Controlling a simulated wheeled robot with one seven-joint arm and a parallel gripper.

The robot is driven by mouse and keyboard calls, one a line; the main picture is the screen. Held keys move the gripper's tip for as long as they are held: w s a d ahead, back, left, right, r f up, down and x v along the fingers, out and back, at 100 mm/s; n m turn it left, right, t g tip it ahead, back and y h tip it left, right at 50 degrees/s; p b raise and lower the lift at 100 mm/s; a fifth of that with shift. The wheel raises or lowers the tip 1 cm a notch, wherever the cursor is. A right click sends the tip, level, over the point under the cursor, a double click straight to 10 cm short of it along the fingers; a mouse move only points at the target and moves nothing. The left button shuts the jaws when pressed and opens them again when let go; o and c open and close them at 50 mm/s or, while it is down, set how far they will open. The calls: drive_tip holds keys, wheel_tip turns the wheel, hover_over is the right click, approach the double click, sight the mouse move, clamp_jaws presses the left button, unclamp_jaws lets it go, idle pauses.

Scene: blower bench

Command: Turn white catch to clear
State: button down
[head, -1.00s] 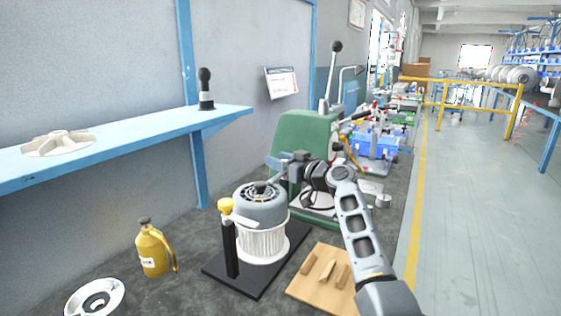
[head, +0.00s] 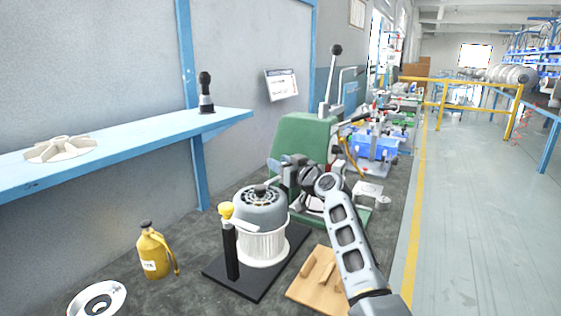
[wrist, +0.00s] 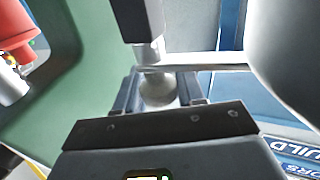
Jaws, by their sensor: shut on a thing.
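The white catch (head: 245,224) is a short flat lever at the top of a black post (head: 230,250), below a yellow knob (head: 226,210). It reaches right, against the side of the grey-topped blower (head: 261,208) with its white ribbed lower part. My gripper (head: 287,166) is behind and right of the blower, in front of the green press, apart from the catch. In the wrist view, its fingers are shut on a rounded grey piece (wrist: 158,92) below a metal shaft and dark block. In the head view that piece is too small to make out.
The green press (head: 298,138) stands close behind my gripper. A blue shelf (head: 140,142) runs along the wall.

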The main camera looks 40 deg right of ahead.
drive_tip(key=shift+d+m+h+p, duration=0.1)
drive_tip(key=shift+m+h+p, duration=0.35)
drive_tip(key=shift+h, duration=0.35)
drive_tip(key=c, duration=0.8)
unclamp_jaws()
drive_tip(key=shift+s, duration=0.1)
drive_tip(key=shift+s+a+b, duration=0.15)
drive_tip(key=shift+s+a, duration=0.1)
drive_tip(key=shift+s, duration=1)
drive_tip(key=shift+s+a+b, duration=0.2)
drive_tip(key=shift+s, duration=1.1)
drive_tip(key=shift+s+a+b, duration=0.15)
drive_tip(key=shift+s+a, duration=0.1)
drive_tip(key=shift+s, duration=1)
